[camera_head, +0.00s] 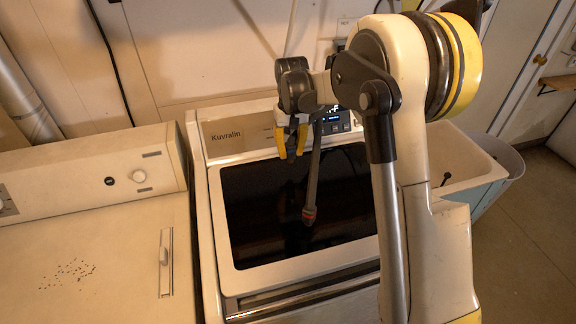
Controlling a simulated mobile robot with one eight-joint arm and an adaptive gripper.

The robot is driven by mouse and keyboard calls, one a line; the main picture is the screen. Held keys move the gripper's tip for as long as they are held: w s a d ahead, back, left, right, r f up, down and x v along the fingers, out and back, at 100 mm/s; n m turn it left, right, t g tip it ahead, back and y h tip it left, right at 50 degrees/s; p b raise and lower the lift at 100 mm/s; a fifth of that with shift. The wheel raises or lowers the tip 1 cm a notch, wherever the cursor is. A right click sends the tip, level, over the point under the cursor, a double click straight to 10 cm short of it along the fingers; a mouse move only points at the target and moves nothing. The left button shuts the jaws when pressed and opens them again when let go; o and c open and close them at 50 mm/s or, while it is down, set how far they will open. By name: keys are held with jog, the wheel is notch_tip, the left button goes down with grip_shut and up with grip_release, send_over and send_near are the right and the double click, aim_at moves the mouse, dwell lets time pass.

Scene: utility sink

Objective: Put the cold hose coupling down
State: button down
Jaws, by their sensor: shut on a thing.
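My gripper (292,141), with yellow fingers, points down in front of the washer's control panel, above the back of its dark glass lid (265,210). It is shut on the cold hose coupling, which is mostly hidden between and behind the fingers. A grey hose (315,170) hangs just right of the gripper, over the lid. Its lower end carries a red coupling (309,215). I cannot tell whether that end touches the glass, nor where the hose's upper end goes behind my arm.
The washer (223,137) has a lit display (334,119). A second cream machine (110,240) stands at left, with dark specks (68,274) on its top. A utility sink (452,160) and a grey bin (512,163) stand at right, partly behind my arm. The lid's left part is clear.

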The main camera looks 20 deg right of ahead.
jog(key=shift+s+a+f, duration=0.15)
jog(key=shift+a+f, duration=0.3)
jog(key=shift+f+b, duration=0.55)
jog(key=shift+f, duration=1.25)
jog(key=shift+f, duration=0.15)
jog(key=c, duration=1.2)
grip_release()
jog(key=shift+c, duration=0.2)
